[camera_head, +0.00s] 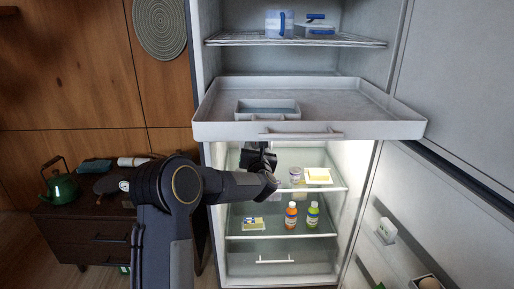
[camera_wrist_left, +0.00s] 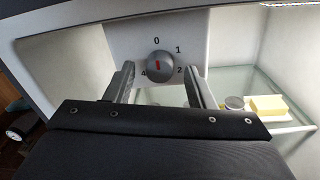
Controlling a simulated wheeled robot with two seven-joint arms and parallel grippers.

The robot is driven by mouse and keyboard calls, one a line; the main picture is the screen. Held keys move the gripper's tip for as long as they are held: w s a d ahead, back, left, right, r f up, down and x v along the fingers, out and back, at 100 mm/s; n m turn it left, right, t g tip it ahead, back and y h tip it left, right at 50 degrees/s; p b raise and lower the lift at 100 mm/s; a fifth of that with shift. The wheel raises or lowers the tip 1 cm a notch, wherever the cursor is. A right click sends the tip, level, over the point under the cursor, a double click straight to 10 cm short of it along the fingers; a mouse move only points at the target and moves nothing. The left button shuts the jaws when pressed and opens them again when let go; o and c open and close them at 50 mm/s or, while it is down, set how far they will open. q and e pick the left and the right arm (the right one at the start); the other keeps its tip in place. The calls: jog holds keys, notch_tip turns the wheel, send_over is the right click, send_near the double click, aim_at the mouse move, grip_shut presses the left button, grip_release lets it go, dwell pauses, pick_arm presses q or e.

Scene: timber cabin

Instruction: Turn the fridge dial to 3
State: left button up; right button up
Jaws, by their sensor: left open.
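The fridge dial (camera_wrist_left: 163,70) is a round grey knob on a pale panel inside the fridge. Its red mark points up, toward the 0. The numbers 0, 1, 2 and 4 show around it; the 3 cannot be seen. My left gripper (camera_wrist_left: 159,80) is open, with one finger on each side of the dial in the picture; I cannot tell whether they touch it. In the head view my left gripper (camera_head: 260,157) is inside the lit compartment, below the pulled-out drawer, and I cannot make out the dial there. My right gripper is not in view.
The fridge drawer (camera_head: 400,130) juts out above my left arm. Glass shelves hold butter (camera_head: 318,175), a jar (camera_head: 296,174), an orange bottle (camera_head: 291,216) and a green bottle (camera_head: 313,215). The open fridge door (camera_head: 425,195) stands at right. A kettle (camera_head: 60,187) sits on the cabinet at left.

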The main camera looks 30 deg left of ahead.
pick_arm(q)
jog(key=shift+w+a, duration=0.2)
jog(key=shift+w, duration=0.05)
jog(key=c, duration=1)
jog(key=shift+o, duration=0.2)
